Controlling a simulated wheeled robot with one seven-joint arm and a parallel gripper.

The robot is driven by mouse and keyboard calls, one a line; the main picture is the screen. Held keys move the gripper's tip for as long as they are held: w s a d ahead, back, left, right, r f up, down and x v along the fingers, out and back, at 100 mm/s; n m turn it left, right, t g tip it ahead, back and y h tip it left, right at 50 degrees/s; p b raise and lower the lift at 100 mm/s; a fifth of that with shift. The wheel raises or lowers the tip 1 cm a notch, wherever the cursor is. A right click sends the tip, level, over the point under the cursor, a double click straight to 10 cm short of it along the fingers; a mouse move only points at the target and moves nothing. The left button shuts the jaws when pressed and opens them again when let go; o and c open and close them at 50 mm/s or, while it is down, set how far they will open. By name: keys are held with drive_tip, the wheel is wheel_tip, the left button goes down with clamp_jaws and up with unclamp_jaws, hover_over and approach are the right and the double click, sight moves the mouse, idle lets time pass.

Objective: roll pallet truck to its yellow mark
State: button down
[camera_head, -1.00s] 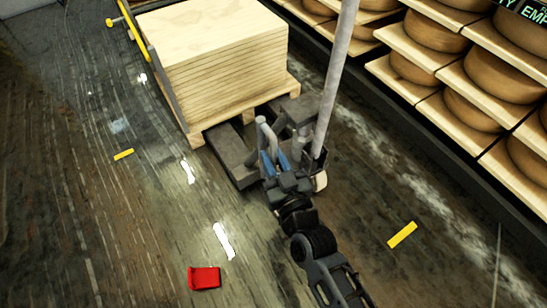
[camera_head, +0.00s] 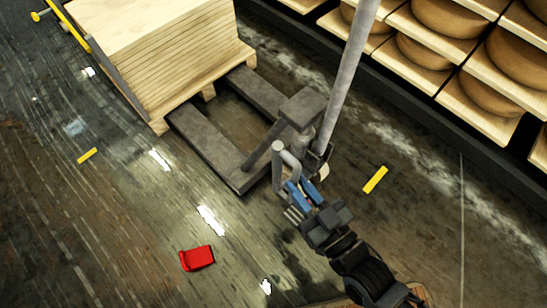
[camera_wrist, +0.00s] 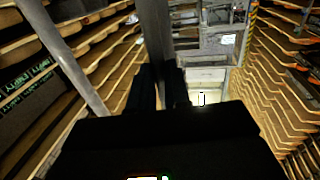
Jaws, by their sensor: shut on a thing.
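The dark grey pallet truck (camera_head: 300,108) stands in the middle of the head view. Its forks (camera_head: 212,150) point to the upper left, with their far ends at or under the loaded pallet (camera_head: 208,92). A tall grey post (camera_head: 348,85) rises from it. My gripper (camera_head: 300,187), with blue fingers, is shut on the truck's light grey handle (camera_head: 279,165). In the wrist view my fingers (camera_wrist: 162,82) close around a grey upright bar (camera_wrist: 155,45). One yellow mark (camera_head: 375,180) lies right of the truck; another yellow mark (camera_head: 87,155) lies to the left.
A red object (camera_head: 197,258) lies on the floor at lower left. Shelves of cheese wheels (camera_head: 425,55) line the right side. A yellow bar (camera_head: 68,24) stands beside the board stack. The wet floor is open at left and lower right.

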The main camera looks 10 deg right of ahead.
drive_tip(key=s+d, duration=0.2)
drive_tip(key=s, duration=0.1)
drive_tip(key=s+d, duration=0.1)
drive_tip(key=d, duration=0.1)
drive_tip(key=shift+s+f, duration=0.15)
drive_tip(key=shift+f, duration=0.15)
drive_tip(key=c, duration=1.1)
unclamp_jaws()
drive_tip(key=shift+a, duration=0.1)
drive_tip(key=shift+c, duration=0.2)
drive_tip(key=shift+r, duration=0.1)
drive_tip(key=shift+a, duration=0.1)
drive_tip(key=p+v, duration=0.1)
drive_tip(key=v, duration=0.7)
